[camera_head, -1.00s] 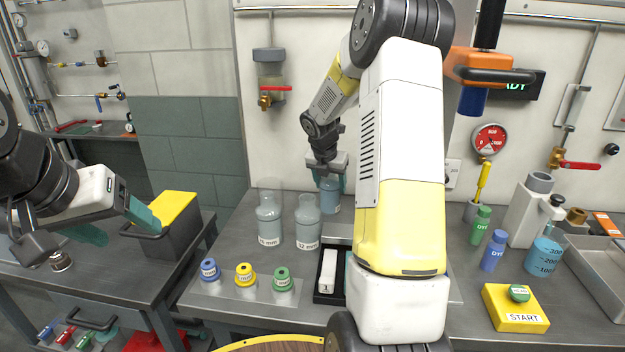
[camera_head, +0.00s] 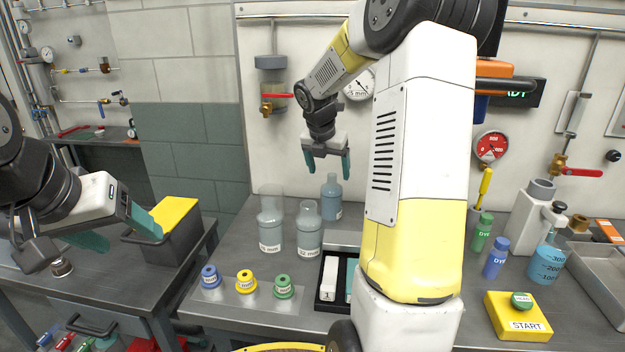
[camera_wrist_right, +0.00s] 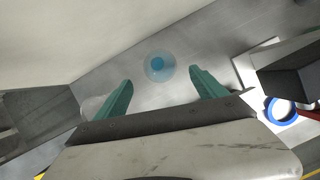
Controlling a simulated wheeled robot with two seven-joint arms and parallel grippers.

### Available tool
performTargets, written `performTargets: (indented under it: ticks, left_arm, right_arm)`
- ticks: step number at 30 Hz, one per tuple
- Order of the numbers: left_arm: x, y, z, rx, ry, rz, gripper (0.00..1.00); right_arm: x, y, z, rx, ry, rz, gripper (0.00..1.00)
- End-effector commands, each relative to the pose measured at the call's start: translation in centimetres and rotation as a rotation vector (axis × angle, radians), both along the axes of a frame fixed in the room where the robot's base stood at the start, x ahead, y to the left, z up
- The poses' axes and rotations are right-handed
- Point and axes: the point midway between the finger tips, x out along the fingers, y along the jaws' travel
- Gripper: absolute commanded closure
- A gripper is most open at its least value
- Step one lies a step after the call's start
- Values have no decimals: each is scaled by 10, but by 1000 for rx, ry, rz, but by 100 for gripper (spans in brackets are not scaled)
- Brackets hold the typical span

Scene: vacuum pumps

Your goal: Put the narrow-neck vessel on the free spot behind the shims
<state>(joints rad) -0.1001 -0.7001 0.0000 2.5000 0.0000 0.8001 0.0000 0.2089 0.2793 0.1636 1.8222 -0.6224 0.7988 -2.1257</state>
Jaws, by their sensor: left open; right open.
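A blue narrow-neck vessel (camera_head: 331,205) stands upright on the bench near the back wall, behind two clear labelled vessels. In the right wrist view the vessel (camera_wrist_right: 160,67) shows from above, between and beyond the fingertips, apart from them. My right gripper (camera_head: 327,168) is open and empty just above the vessel. A black tray (camera_head: 319,297) with a white block and a teal piece, perhaps the shims, lies nearer on the bench, partly hidden by my right arm. My left gripper (camera_head: 120,230) is open and empty by the side bench at left.
A wide clear vessel (camera_head: 270,225) and a narrower one (camera_head: 309,230) stand left of the blue vessel. Blue, yellow and green ring pieces (camera_head: 246,282) line the front. Bottles, a beaker (camera_head: 546,262) and a START box (camera_head: 517,318) stand at right. Bench left of the vessels is bare.

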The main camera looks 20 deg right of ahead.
Motion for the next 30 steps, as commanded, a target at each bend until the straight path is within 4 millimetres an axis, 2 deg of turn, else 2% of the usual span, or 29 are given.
performTargets:
  ticks: [3, 7, 11, 14, 18, 21, 27, 30]
  left_arm:
    - [0, 0, 0, 0, 0, 0, 32]
    - [0, 0, 0, 0, 0, 0, 32]
    - [0, 0, 0, 0, 0, 0, 32]
    - [0, 0, 0, 0, 0, 0, 32]
    - [0, 0, 0, 0, 0, 0, 32]
    - [0, 0, 0, 0, 0, 0, 32]
    - [0, 0, 0, 0, 0, 0, 32]
    - [0, 0, 0, 0, 0, 0, 32]
  right_arm:
    - [-5, 4, 15, 0, -2, -1, 19]
    - [-9, 8, 25, 6, -6, -12, 19]
    - [-29, 19, 43, 72, -61, -154, 19]
    - [-62, 38, 64, 194, -146, -393, 19]
    - [-124, 67, 87, 440, -261, -835, 19]
    - [-168, 87, 95, 633, -310, -1162, 19]
    - [-242, 122, 95, 990, -292, -1761, 19]
    - [-266, 133, 91, 1106, -245, -1974, 19]
